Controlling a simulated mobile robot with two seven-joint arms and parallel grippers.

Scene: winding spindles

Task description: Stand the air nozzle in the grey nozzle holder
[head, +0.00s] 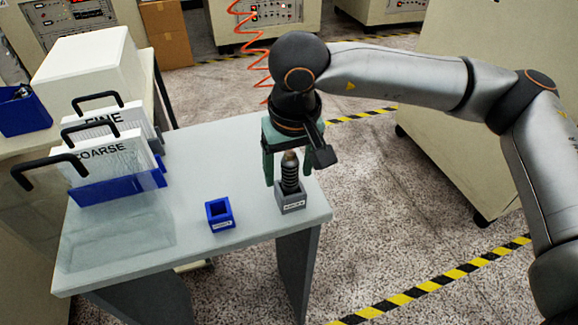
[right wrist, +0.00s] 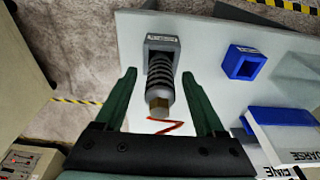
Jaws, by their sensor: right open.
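The air nozzle (head: 290,172), dark and ribbed, stands upright in the grey nozzle holder (head: 291,203) near the table's right front corner. In the right wrist view the nozzle (right wrist: 160,76) has its lower end inside the square opening of the grey holder (right wrist: 174,42), and its brass hex end faces my wrist. My right gripper (head: 288,179) is above the holder with its green fingers on either side of the nozzle. In the right wrist view the gripper (right wrist: 159,75) is open, with gaps between both fingers and the nozzle. My left gripper is out of view.
A blue holder (head: 220,214) with a square opening stands left of the grey one. A blue rack (head: 120,187) with panels marked FINE and COARSE stands at the table's left. An orange coiled hose (head: 262,50) hangs behind my right wrist. The table's (head: 130,268) front left is clear.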

